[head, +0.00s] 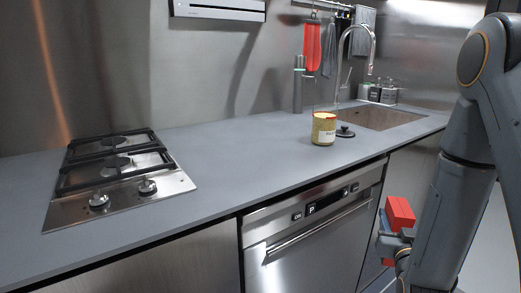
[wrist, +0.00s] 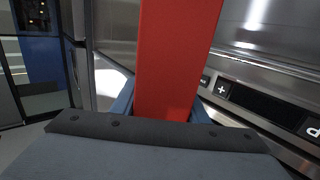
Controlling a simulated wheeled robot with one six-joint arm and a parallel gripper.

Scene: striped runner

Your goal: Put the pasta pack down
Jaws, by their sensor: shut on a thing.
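A red box-shaped pack (head: 398,213), which I take for the pasta pack, is in my gripper (head: 388,240) at the lower right of the head view. The gripper is shut on it, in front of the cabinets and below the countertop's level. In the wrist view the red pack (wrist: 177,55) stands up from between the fingers, and its top runs out of the frame. No label shows on it. My gripper's dark body fills the bottom of the wrist view, and the fingertips are mostly hidden.
The grey countertop (head: 235,160) has free room between the gas hob (head: 118,172) and a jar (head: 324,128). A dark round object (head: 345,132) lies beside the jar. The sink (head: 378,117) is behind, at right. The dishwasher (head: 315,225) is closed below.

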